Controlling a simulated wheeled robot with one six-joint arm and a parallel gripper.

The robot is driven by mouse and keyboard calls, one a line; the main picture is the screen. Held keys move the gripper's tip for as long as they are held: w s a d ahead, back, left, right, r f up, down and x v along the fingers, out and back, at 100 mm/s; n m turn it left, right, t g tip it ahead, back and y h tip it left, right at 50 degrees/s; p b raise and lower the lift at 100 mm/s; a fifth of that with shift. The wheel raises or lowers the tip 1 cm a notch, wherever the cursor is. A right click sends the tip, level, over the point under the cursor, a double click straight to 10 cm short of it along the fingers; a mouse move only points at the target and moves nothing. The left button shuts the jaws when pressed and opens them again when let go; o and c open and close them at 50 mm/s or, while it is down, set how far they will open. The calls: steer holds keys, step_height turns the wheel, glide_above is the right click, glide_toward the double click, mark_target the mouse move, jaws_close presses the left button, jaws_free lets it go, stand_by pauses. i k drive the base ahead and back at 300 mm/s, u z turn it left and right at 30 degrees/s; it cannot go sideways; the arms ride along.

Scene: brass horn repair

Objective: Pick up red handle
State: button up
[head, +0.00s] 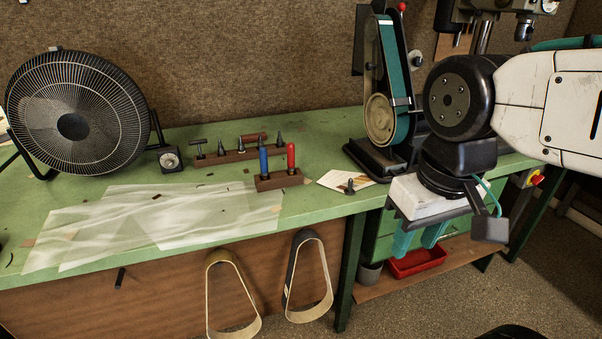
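The red handle (291,157) stands upright in a small wooden block (278,181) on the green bench. A blue handle (263,161) stands upright just left of it in the same block. My gripper (419,240) hangs at the right, in front of the bench edge and well to the right of the red handle. Its two teal fingers point down with a gap between them, so it is open, and nothing shows between them. The lower end of the red handle's tool is hidden in the block.
A longer wooden rack (236,156) with several dark pointed tools stands behind the block. A black fan (75,115) stands at the left, a belt sander (380,110) at the right. A small dark cone (350,187) stands by a paper card (333,179). Translucent sheets (160,220) cover the front left.

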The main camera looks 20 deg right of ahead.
mark_target(291, 148)
steer(key=i, duration=0.95)
steer(key=z, duration=0.5)
